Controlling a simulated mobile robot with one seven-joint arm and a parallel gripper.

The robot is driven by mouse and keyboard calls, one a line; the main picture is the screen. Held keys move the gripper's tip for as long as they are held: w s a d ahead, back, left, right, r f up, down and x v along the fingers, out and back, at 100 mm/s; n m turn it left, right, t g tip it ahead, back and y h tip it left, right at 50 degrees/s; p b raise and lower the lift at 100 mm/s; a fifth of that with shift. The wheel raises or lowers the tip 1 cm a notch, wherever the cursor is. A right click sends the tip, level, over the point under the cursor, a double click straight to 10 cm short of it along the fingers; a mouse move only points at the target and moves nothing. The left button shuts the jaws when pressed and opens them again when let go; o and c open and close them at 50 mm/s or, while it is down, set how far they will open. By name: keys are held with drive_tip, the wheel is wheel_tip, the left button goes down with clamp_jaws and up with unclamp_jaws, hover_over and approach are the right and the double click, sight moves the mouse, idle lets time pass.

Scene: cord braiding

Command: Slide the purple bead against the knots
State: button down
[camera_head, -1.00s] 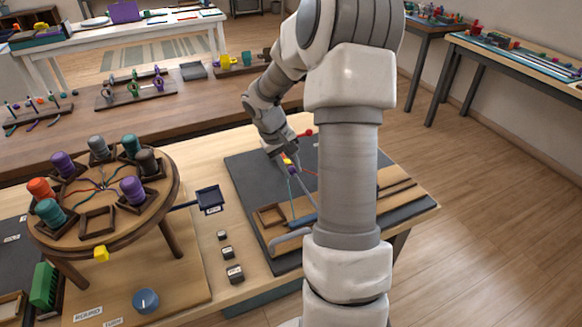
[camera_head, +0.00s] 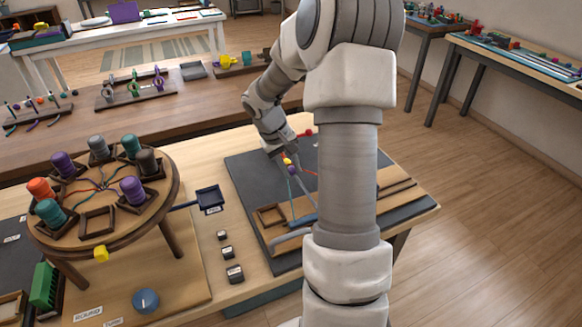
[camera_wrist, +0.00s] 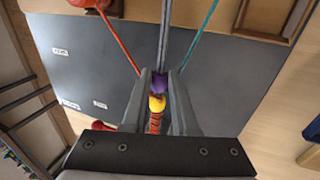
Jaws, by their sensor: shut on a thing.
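The purple bead (camera_wrist: 159,83) sits between the fingertips of my gripper (camera_wrist: 160,78) in the wrist view. My gripper is shut on it. The yellow bead (camera_wrist: 157,103) is right beside it, seemingly touching. Red-orange knotted cord (camera_wrist: 154,124) runs from the yellow bead back between my fingers. An orange cord (camera_wrist: 120,42) and a teal cord (camera_wrist: 205,28) spread away from the purple bead. In the head view the purple bead (camera_head: 292,170) and yellow bead (camera_head: 287,160) show small by my gripper (camera_head: 294,163), over the dark mat (camera_head: 243,172).
A round braiding stand (camera_head: 100,235) with several coloured spools stands at the left. A wooden frame (camera_head: 270,214) is at the mat's near side.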

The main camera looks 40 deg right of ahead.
drive_tip(key=shift+w, duration=0.25)
drive_tip(key=c, duration=0.7)
unclamp_jaws()
drive_tip(key=shift+r, duration=0.1)
drive_tip(key=p+v, duration=0.3)
drive_tip(key=v, duration=1.4)
drive_tip(key=shift+r, duration=0.1)
drive_tip(key=shift+a, duration=0.1)
